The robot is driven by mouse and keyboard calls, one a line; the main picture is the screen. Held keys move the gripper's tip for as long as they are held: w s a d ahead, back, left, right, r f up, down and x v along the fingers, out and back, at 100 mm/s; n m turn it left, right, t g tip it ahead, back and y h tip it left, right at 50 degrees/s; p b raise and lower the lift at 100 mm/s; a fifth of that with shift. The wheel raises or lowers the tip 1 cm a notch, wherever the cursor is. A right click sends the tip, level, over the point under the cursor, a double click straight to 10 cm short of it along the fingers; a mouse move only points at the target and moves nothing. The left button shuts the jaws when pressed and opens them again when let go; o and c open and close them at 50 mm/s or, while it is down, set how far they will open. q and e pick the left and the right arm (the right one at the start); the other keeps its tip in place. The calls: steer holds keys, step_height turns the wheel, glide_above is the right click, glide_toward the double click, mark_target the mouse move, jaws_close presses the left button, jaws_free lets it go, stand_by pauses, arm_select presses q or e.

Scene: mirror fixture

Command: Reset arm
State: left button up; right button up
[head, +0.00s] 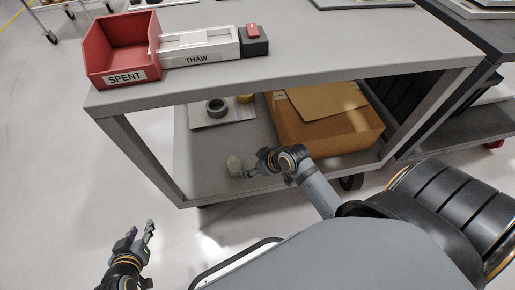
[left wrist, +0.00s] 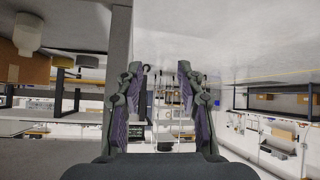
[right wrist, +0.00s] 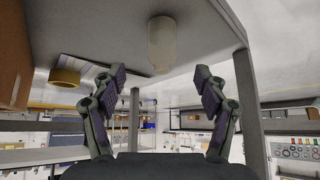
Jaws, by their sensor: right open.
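My left gripper (head: 142,237) is at the lower left in the head view, over the floor in front of the bench and away from it. In the left wrist view its two fingers (left wrist: 159,70) stand apart with nothing between them. My right gripper (head: 243,170) is by the bench's lower shelf, its fingers next to a pale beige cylinder (head: 234,165). In the right wrist view the fingers (right wrist: 161,72) are wide apart, and the cylinder (right wrist: 161,45) stands upside down in the picture, beyond the fingertips. The fingers do not visibly touch it.
The grey bench (head: 300,45) carries a red SPENT bin (head: 122,48), a white THAW tray (head: 200,47) and a dark block with a red top (head: 253,42). A cardboard box (head: 330,125) and a grey ring (head: 216,107) are on the lower shelf.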

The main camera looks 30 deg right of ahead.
steer(key=s+m+t, duration=0.1)
steer(key=s+d+r+m+t+h, duration=0.1)
steer(key=s+m, duration=0.1)
steer(key=s+m+t+h, duration=0.1)
steer(key=s, duration=0.1)
steer(key=shift+s+d+r+m, duration=0.1)
steer(key=shift+d+r+m, duration=0.15)
steer(key=shift+r+m, duration=0.15)
steer(key=shift+d+p, duration=0.1)
steer(key=shift+p, duration=0.4)
